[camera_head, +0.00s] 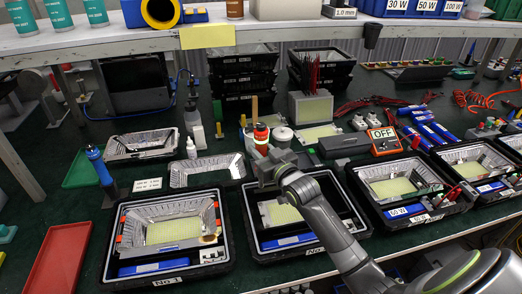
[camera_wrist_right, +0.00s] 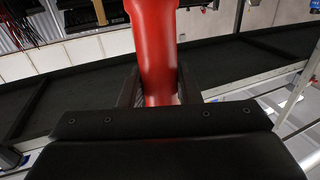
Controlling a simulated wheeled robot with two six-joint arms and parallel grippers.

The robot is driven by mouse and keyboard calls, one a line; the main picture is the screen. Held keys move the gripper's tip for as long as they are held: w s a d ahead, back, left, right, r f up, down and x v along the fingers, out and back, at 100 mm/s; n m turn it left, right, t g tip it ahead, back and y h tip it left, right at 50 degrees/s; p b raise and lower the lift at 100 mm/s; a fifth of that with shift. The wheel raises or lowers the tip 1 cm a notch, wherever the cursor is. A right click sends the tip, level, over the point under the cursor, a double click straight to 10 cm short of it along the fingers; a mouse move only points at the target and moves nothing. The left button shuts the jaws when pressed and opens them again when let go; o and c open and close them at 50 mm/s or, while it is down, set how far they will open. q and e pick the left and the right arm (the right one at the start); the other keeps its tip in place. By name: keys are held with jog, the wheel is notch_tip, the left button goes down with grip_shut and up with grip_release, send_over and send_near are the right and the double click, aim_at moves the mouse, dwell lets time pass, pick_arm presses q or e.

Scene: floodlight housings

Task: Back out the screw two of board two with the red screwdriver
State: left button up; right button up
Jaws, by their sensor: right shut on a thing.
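My right gripper (camera_head: 264,160) is above the back-left part of the second black housing (camera_head: 238,205) from the left. It is shut on the red screwdriver (camera_head: 261,132), whose red handle fills the space between the fingers in the right wrist view (camera_wrist_right: 155,50). The screwdriver's tip is hidden behind my gripper and arm. The yellow board (camera_head: 283,213) in this housing is partly covered by my right arm. Its screws are too small to make out. My left gripper is not in view.
Empty silver reflectors (camera_head: 205,168) lie behind. A red tray (camera_head: 58,255) lies front left. An orange meter reading OFF (camera_head: 385,141) stands at the back right.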

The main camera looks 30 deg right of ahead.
jog(key=shift+a+r, duration=0.1)
jog(key=shift+r, duration=0.05)
jog(key=shift+f, duration=0.2)
jog(key=shift+f+b, duration=0.45)
jog(key=shift+f, duration=0.2)
notch_tip(320, 180, down, 3)
jog(key=shift+f+b, duration=0.15)
jog(key=shift+b, duration=1.05)
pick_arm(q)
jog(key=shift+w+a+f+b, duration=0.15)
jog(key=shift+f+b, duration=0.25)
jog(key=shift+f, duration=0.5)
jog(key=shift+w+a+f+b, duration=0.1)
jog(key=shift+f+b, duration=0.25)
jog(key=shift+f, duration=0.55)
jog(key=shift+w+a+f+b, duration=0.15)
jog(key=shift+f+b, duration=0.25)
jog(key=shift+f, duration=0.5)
pick_arm(e)
jog(key=shift+f, duration=1.65)
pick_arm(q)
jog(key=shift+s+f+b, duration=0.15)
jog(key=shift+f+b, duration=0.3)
pick_arm(e)
jog(key=shift+f, duration=0.6)
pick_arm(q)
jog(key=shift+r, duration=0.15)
pick_arm(e)
jog(key=shift+s+f, duration=0.1)
jog(key=shift+f, duration=0.15)
